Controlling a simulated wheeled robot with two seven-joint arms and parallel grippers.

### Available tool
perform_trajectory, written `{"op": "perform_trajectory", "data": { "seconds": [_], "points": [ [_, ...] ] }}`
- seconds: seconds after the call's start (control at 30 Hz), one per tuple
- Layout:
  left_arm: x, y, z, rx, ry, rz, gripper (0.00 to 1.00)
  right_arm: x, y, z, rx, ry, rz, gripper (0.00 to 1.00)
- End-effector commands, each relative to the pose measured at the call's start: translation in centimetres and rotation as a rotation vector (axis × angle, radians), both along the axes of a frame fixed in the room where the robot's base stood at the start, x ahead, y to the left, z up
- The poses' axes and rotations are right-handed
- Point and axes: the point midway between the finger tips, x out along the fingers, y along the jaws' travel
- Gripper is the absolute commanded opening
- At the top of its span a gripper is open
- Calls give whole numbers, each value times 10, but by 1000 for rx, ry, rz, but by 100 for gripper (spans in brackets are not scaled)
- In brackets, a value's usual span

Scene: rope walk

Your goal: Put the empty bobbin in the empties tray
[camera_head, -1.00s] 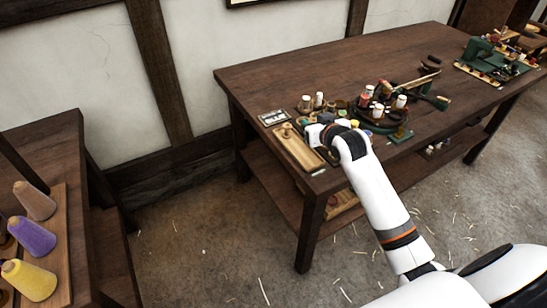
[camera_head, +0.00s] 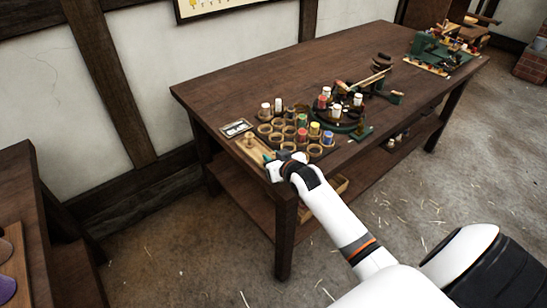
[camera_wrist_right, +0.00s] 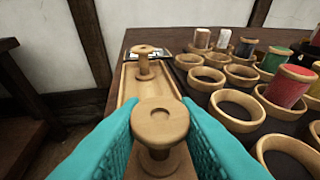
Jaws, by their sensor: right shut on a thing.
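My right gripper (camera_head: 268,158) is at the near end of a long, shallow wooden tray (camera_head: 240,148) on the table's near left corner. In the right wrist view, its teal fingers are shut on an empty wooden bobbin (camera_wrist_right: 160,122), a bare spool with a round, holed top. The bobbin is upright and within the near part of the tray (camera_wrist_right: 152,90). I cannot tell whether its base touches the tray floor. Another bare wooden bobbin (camera_wrist_right: 144,64) stands at the tray's far end. My left gripper is not in view.
Right of the tray is a rack of round wooden cups (camera_wrist_right: 238,108), some empty, some holding coloured bobbins such as a red one (camera_wrist_right: 288,86). A small framed card (camera_head: 236,128) lies beyond the tray.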

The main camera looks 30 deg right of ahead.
Motion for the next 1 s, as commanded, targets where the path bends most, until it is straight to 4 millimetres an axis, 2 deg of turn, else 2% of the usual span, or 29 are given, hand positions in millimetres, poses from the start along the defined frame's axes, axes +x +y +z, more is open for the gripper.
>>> {"op": "perform_trajectory", "data": {
  "seconds": [0.1,0.13,0.27,0.6,0.67,0.77,1.0],
  "points": [
    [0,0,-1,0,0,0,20,0,0,-3,0,0,0,6],
    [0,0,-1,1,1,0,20,0,0,-3,0,0,0,29],
    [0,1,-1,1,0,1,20,0,0,-2,0,0,0,49],
    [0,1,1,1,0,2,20,0,0,3,0,-2,0,49],
    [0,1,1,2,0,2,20,-6,1,3,-1,-1,0,49],
    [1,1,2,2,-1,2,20,-20,2,9,-1,-1,0,49],
    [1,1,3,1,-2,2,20,-69,8,28,-1,1,0,49]
  ]
}}
